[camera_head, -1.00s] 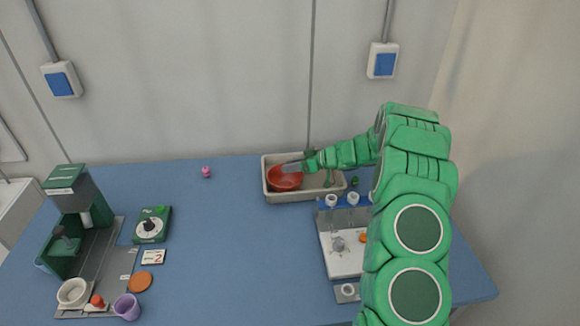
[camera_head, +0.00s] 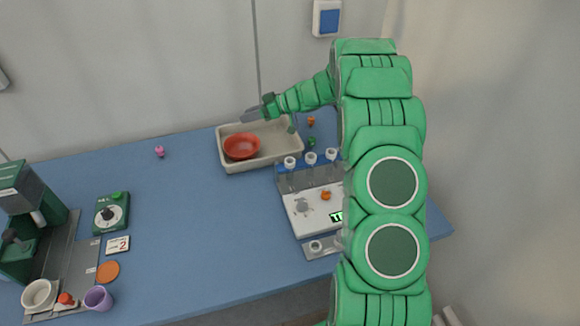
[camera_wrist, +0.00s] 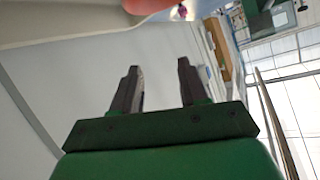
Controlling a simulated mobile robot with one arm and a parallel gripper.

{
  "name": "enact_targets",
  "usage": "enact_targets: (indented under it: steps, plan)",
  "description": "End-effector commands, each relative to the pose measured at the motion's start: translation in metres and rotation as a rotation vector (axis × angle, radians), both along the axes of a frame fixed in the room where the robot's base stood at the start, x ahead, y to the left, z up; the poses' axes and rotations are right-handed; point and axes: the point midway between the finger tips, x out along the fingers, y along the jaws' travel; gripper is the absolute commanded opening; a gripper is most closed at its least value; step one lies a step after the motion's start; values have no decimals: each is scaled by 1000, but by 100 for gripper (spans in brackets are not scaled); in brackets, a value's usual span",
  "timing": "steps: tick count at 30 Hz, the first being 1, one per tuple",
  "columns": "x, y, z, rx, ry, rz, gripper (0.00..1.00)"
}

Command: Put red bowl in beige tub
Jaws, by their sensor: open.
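The red bowl (camera_head: 241,147) sits inside the beige tub (camera_head: 262,162), toward its left end, in the head view. The tub stands at the back of the blue table. My gripper (camera_head: 250,115) is raised above the tub's back side, apart from the bowl. In the wrist view my gripper (camera_wrist: 160,88) shows its two fingers spread with nothing between them. A piece of the red bowl (camera_wrist: 146,5) and the pale tub (camera_wrist: 60,22) show at the top of that view.
A device with white cups (camera_head: 311,158) stands just right of the tub. A pink item (camera_head: 159,151) lies at the back; the table's middle is clear.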

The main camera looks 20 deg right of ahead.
Motion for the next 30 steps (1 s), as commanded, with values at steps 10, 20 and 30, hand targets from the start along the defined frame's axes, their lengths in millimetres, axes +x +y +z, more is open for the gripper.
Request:
enact_targets:
  steps: [10, 20, 30]
  plan:
    - [40, -16, 58, -110, -150, -217, 44]
    - [60, -62, 135, -288, -274, -554, 44]
    - [19, -117, 188, -477, -250, -864, 44]
